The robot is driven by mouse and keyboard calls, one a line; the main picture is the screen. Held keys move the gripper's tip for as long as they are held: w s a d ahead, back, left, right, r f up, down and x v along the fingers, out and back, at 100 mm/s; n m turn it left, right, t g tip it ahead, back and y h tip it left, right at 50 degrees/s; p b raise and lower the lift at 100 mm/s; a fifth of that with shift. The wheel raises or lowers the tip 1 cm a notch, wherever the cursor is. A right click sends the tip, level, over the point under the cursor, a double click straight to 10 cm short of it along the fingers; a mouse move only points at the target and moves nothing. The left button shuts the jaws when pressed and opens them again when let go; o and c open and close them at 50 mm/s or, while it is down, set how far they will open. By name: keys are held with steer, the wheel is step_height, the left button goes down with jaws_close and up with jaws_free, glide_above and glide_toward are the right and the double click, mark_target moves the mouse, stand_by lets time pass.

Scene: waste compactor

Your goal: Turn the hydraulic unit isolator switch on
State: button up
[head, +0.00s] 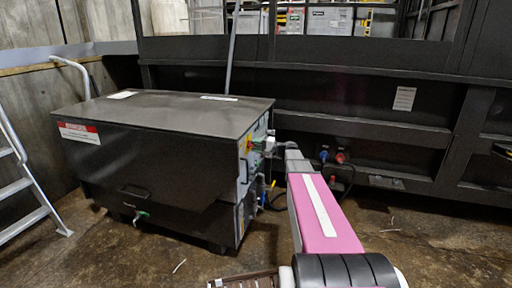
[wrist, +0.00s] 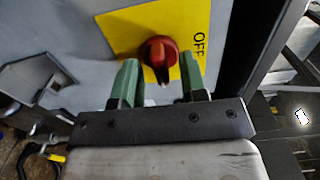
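The isolator switch is a red rotary knob (wrist: 159,52) on a yellow plate (wrist: 128,40) marked OFF at its right side. My gripper (wrist: 158,72) is open. Its two green fingers stand apart, one to the left and one to the right of the knob, with the knob appearing between their tips. I cannot tell whether either finger touches it. In the head view my gripper (head: 268,146) is close to the side panel, its fingers unclear.
A grey latch plate (wrist: 35,85) sits left of the switch on the panel. Cables and a yellow handle (head: 272,184) are below the switch. A dark compactor wall (head: 390,120) stands behind. A ladder (head: 25,190) is at the far left.

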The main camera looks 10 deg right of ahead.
steer(key=v, duration=1)
steer(key=shift+s+d, duration=0.2)
steer(key=shift+d, duration=0.15)
steer(key=s+a+f+n+g+h, duration=0.3)
steer(key=s+a+f+g+h, duration=0.3)
steer(key=s+a+f, duration=0.7)
steer(key=s+f+n+g+h, duration=0.1)
steer(key=s+f+h, duration=0.2)
steer(key=s, duration=0.3)
steer(key=s+f+n+g+h, duration=0.2)
steer(key=s+f+h, duration=0.1)
steer(key=s+h, duration=0.3)
steer(key=shift+s+a+h, duration=0.3)
steer(key=shift+s+a, duration=0.05)
steer(key=shift+s, duration=0.45)
